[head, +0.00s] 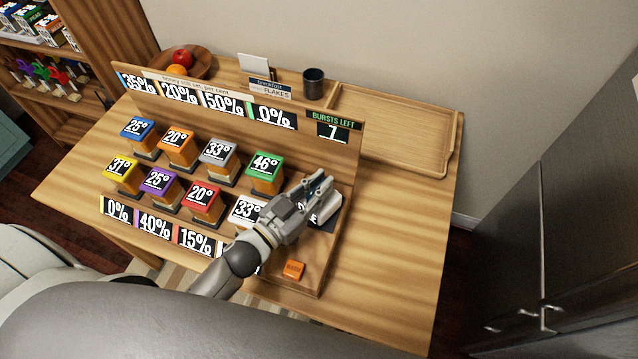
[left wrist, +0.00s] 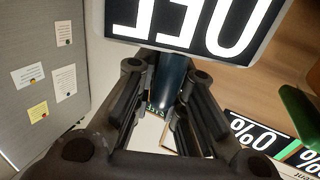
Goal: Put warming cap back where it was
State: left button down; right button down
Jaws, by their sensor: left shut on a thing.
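My left gripper (head: 318,188) is over the right front part of the wooden stand. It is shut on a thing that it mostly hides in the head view. In the left wrist view, a dark blue stem (left wrist: 170,82) shows between the fingers of my left gripper (left wrist: 166,76). A white-edged piece with a black face (left wrist: 190,25) and large upside-down white characters is right beside the fingers. A pale piece with a black lettered face (head: 329,214) shows beside the gripper in the head view; I take this to be the warming cap. My right gripper is not in view.
Two rows of coloured blocks, including a green one (head: 265,172) and a red one (head: 203,200), stand on the stand. An orange button (head: 293,270) is at its front right. A dark cup (head: 313,83) and an empty wooden tray (head: 395,130) are behind. The table's right side is clear.

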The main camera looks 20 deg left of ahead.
pick_arm(q)
jog(key=shift+f, duration=0.1)
jog(key=c, duration=1.5)
grip_release()
jog(key=shift+s, duration=0.15)
jog(key=b+v, duration=0.2)
jog(key=v, duration=0.9)
jog(key=shift+s+a+b, duration=0.2)
jog(key=shift+s+b, duration=0.15)
